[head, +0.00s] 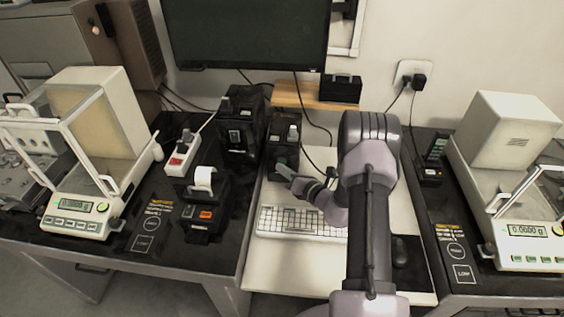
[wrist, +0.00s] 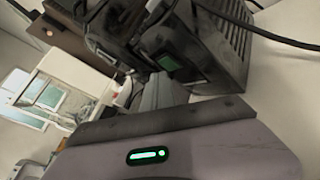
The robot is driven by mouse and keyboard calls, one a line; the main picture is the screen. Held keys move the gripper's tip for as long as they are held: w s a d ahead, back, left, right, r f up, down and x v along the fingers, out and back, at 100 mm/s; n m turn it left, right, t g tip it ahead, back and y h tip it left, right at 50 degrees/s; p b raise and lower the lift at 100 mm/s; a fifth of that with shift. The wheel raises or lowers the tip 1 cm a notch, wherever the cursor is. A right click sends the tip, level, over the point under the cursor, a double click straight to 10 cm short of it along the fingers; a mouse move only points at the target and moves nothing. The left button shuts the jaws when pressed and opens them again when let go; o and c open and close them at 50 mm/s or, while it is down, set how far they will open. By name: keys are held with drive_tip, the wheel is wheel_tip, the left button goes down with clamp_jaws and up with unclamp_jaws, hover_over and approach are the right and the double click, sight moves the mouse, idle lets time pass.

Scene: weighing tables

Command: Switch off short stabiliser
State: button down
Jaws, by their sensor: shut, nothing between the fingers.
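Two black stabiliser boxes stand side by side behind the keyboard in the head view. The taller one (head: 242,132) is on the left, and the short stabiliser (head: 285,150) is on its right. My gripper (head: 284,172) is shut and empty, just in front of the short stabiliser's lower front. In the wrist view the shut fingers (wrist: 160,92) point at a black box (wrist: 215,50) with a vented side and a small green-lit part (wrist: 170,62) on its front. I cannot tell whether the fingertips touch it; they hide its lower front.
A white keyboard (head: 290,222) lies below my gripper. A label printer (head: 206,205) and a white power strip (head: 183,155) are to the left. Glass-doored balances stand at the far left (head: 75,226) and far right (head: 530,232). Cables hang behind the boxes.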

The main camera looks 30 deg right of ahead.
drive_tip(key=shift+s, duration=0.1)
drive_tip(key=s+a, duration=0.1)
drive_tip(key=s, duration=0.1)
drive_tip(key=s+a, duration=0.2)
drive_tip(key=s, duration=0.1)
drive_tip(key=shift+a, duration=0.2)
